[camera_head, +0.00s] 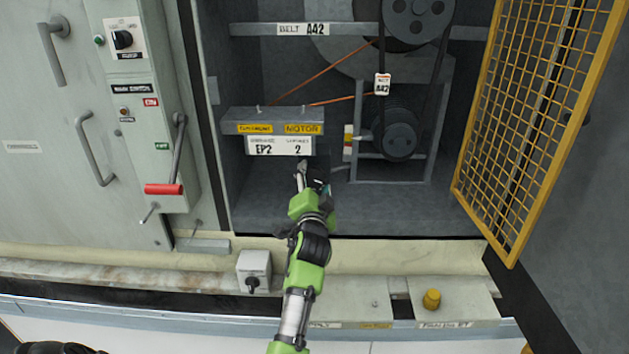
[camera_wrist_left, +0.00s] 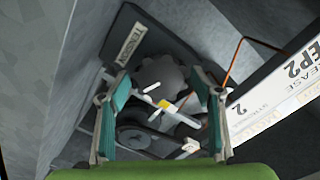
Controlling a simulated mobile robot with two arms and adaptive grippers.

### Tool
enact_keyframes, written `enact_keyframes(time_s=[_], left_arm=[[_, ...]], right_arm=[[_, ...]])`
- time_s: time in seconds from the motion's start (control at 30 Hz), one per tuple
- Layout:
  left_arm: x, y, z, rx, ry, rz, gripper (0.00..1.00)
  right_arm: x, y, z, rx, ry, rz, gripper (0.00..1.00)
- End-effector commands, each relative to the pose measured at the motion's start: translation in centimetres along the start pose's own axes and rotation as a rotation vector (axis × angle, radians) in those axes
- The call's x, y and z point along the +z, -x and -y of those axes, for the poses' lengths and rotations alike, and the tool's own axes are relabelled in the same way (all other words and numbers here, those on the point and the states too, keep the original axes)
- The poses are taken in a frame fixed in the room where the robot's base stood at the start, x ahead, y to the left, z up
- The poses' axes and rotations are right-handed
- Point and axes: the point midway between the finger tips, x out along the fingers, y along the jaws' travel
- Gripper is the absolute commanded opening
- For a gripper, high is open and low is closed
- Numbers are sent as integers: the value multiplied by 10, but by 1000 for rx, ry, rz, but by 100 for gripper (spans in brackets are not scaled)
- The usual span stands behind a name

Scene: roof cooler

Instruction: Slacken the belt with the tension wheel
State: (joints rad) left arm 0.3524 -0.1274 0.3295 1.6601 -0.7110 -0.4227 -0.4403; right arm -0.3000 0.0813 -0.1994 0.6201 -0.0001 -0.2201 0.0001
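The tension wheel (camera_wrist_left: 162,76), a dark lobed knob on a plate (camera_wrist_left: 150,40) marked "TENSION", shows in the left wrist view. It does not show in the head view. My left gripper (camera_wrist_left: 163,84) is open, its two teal-padded fingers on either side of the wheel in that picture; I cannot tell whether they touch it. In the head view my left gripper (camera_head: 312,183) reaches into the cabinet just below the "EP2" label. The dark belt (camera_head: 440,62) runs between a large upper pulley (camera_head: 418,15) and a smaller lower pulley (camera_head: 400,139).
A grey box (camera_head: 272,118) with yellow labels overhangs the gripper. A yellow mesh door (camera_head: 535,110) stands open at the right. A panel with a red-handled lever (camera_head: 163,189) is at the left. The cabinet floor (camera_head: 380,215) is clear right of my arm.

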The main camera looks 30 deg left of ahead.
Motion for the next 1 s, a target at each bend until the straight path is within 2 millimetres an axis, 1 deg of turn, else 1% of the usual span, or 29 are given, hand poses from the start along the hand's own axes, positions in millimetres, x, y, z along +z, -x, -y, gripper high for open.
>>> enact_keyframes(time_s=[0.37,0.47,0.53,0.67,0.8,1.0], left_arm=[[-1,0,1,-2,-4,-2,58],[-1,0,2,-2,-47,-2,58],[-2,0,2,-1,-124,-1,58],[-3,0,4,-1,-378,-1,58],[-4,0,5,0,-740,0,58],[-4,0,4,0,-1229,-1,58]], right_arm=[[0,0,1,-2,1,0,0],[-1,3,1,-2,0,0,0],[-1,8,1,-2,0,-1,0],[-2,22,1,-2,0,0,0],[-4,44,1,-2,0,0,0],[-7,75,0,-2,0,0,0]])
